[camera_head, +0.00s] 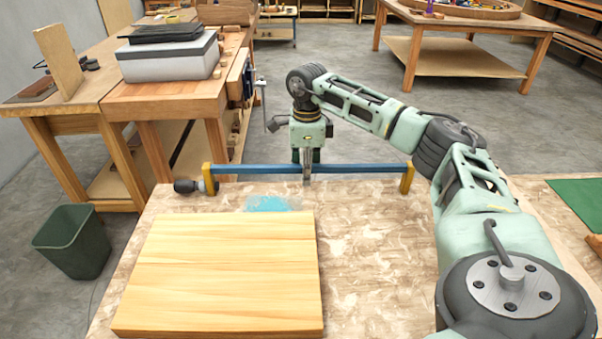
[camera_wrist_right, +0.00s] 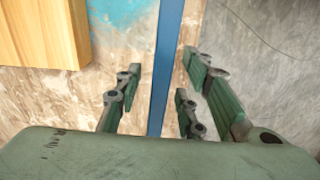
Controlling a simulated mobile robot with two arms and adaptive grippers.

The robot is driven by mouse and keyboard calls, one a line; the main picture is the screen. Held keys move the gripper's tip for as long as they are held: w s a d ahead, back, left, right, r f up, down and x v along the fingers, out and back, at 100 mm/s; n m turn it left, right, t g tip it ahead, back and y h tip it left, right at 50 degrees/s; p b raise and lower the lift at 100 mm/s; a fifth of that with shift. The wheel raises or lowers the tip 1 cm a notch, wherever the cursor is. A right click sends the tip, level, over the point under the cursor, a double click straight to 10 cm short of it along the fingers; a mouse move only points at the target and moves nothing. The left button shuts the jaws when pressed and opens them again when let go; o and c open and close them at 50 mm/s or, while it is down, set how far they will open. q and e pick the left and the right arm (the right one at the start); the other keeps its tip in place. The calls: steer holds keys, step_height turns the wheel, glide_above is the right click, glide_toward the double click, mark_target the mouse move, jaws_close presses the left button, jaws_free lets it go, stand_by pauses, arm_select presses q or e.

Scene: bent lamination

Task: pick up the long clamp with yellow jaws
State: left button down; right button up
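The long clamp has a blue bar (camera_head: 262,169), yellow jaws at its left end (camera_head: 208,179) and right end (camera_head: 407,178), and a dark handle (camera_head: 187,186) at the left. It lies along the far edge of the work table (camera_head: 375,235). My right gripper (camera_head: 307,163) points down over the middle of the bar. In the right wrist view, the bar (camera_wrist_right: 166,70) runs between its green fingers (camera_wrist_right: 158,98), with gaps visible on both sides. The fingers look open and not pressed on the bar. My left gripper is not in view.
Light wooden boards (camera_head: 225,270) lie on the near left of the table, with a blue patch (camera_head: 270,203) behind them. A workbench (camera_head: 165,98) stands at the back left, and a green bin (camera_head: 72,240) is on the floor. Open floor lies beyond the clamp.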

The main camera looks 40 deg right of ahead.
steer(key=shift+f, duration=0.1)
steer(key=shift+c, duration=0.2)
jaws_close()
steer(key=shift+r, duration=0.2)
